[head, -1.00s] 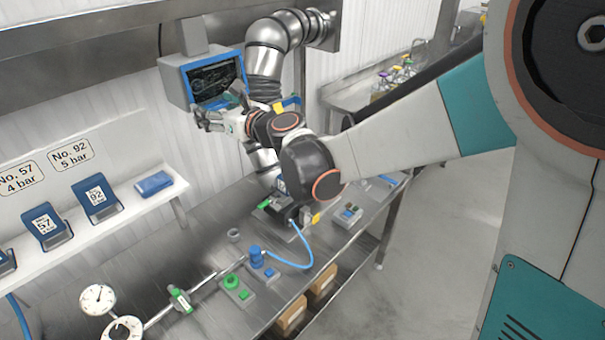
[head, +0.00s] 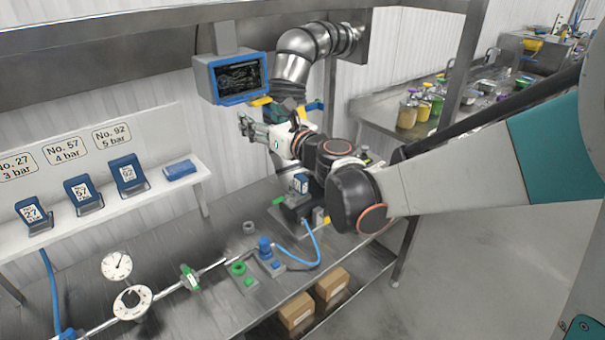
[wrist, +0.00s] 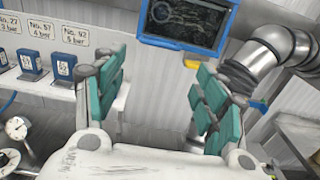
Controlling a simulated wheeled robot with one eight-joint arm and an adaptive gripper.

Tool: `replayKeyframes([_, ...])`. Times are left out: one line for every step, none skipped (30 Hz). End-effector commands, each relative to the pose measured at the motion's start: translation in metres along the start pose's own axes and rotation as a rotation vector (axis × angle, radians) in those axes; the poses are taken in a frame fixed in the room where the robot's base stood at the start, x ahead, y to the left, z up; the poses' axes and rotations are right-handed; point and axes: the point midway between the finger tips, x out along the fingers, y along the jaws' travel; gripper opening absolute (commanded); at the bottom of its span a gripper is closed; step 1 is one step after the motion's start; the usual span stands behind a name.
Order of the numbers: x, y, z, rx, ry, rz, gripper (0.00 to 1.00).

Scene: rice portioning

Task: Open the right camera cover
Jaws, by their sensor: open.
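My gripper (head: 247,126) is open and empty in the air below the wall monitor. Its teal finger pads stand wide apart in the wrist view (wrist: 160,70), with only the white wall panel between them. I cannot make out for certain which part is the right camera cover. A small yellow part (head: 261,101) and a blue part (head: 316,105) stick out near the metal duct; they also show in the wrist view as a yellow part (wrist: 191,64) and a blue part (wrist: 258,105). My gripper appears to touch neither. My arm hides part of the bench.
The blue-framed monitor (head: 240,78) and the metal duct (head: 293,68) are close to my gripper. Below, a bench device (head: 298,183) has a blue hose (head: 318,252). A shelf (head: 150,190) with numbered blue holders is at left. Cardboard boxes (head: 297,312) lie under the bench.

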Motion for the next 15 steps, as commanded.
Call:
replayKeyframes([-0.002,-0.001,0.000,0.000,0.000,0.000,0.65])
replayKeyframes([-0.003,-0.002,0.000,0.000,0.000,0.000,0.65])
replayKeyframes([-0.005,-0.007,0.000,-0.019,0.002,-0.012,0.65])
replayKeyframes([-0.009,-0.016,-0.001,-0.052,0.006,-0.029,0.65])
replayKeyframes([-0.012,-0.022,-0.001,-0.083,0.010,-0.043,0.65])
replayKeyframes([-0.016,-0.018,-0.003,-0.131,0.021,-0.032,0.65])
replayKeyframes([-0.019,-0.017,-0.004,-0.165,0.028,-0.027,0.65])
replayKeyframes([-0.023,-0.016,-0.005,-0.198,0.035,-0.023,0.65])
replayKeyframes([-0.028,-0.013,-0.007,-0.249,0.046,-0.015,0.65])
replayKeyframes([-0.032,-0.011,-0.008,-0.286,0.055,-0.008,0.65])
replayKeyframes([-0.035,-0.010,-0.010,-0.323,0.063,-0.001,0.65])
replayKeyframes([-0.040,-0.008,-0.012,-0.374,0.075,0.008,0.65])
replayKeyframes([-0.044,-0.006,-0.014,-0.411,0.083,0.014,0.65])
replayKeyframes([-0.048,-0.004,-0.016,-0.450,0.092,0.023,0.65])
replayKeyframes([-0.053,-0.003,-0.019,-0.503,0.105,0.032,0.65])
